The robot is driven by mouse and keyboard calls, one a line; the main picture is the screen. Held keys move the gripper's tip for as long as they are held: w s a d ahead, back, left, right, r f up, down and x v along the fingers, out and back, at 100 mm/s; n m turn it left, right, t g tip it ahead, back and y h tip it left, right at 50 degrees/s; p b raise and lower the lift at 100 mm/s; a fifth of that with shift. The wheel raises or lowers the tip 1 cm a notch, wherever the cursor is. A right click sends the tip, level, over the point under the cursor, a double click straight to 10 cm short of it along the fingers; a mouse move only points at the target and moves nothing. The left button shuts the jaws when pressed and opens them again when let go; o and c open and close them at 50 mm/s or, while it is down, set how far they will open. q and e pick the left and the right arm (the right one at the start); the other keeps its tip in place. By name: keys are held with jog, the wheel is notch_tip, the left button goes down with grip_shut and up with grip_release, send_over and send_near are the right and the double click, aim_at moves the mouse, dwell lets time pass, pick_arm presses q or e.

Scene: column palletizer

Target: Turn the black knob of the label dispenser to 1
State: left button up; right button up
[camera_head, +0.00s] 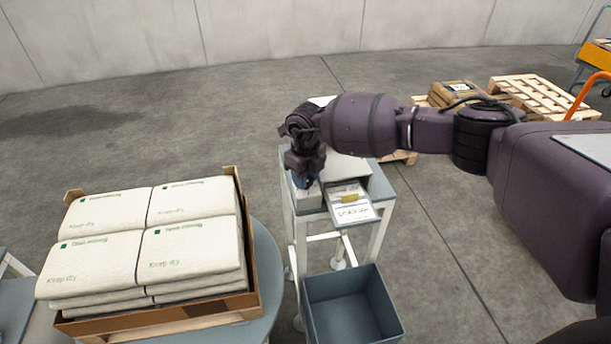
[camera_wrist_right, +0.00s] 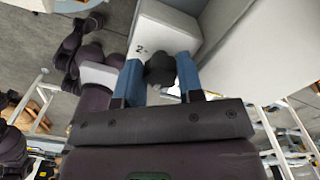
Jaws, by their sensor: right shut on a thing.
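The label dispenser (camera_head: 350,168) is a pale grey box on a small white-legged stand, with a printed label (camera_head: 352,211) at its front. My right gripper (camera_head: 304,182) is at the dispenser's left front and hides the knob in the head view. In the right wrist view the black knob (camera_wrist_right: 160,69) sits between the two blue fingers of my right gripper (camera_wrist_right: 160,78), which are shut on it. A "2" is printed on the pale face beside the knob. The knob's pointer and the other marks cannot be made out. My left gripper is not in view.
An open grey bin (camera_head: 352,309) stands below the dispenser's front. A carton tray (camera_head: 252,240) of stacked white bags is at the left on a round table. Wooden pallets (camera_head: 540,96) lie at the back right. The floor behind is clear.

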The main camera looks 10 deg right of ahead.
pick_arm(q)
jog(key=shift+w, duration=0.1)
pick_arm(e)
jog(key=o, duration=0.9)
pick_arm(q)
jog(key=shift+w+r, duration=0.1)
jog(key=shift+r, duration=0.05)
pick_arm(e)
jog(key=shift+d, duration=0.1)
jog(key=shift+w+r, duration=0.1)
jog(key=shift+r, duration=0.05)
jog(key=shift+w+r+p, duration=0.2)
jog(key=shift+r+p, duration=0.15)
jog(key=shift+r, duration=0.25)
jog(key=r, duration=0.2)
jog(key=r+p, duration=0.1)
jog(key=r, duration=0.1)
jog(key=r+p, duration=0.1)
jog(key=r, duration=0.1)
jog(key=shift+s+a+r, duration=0.2)
jog(key=shift+s+r, duration=0.15)
jog(key=shift+s, duration=0.05)
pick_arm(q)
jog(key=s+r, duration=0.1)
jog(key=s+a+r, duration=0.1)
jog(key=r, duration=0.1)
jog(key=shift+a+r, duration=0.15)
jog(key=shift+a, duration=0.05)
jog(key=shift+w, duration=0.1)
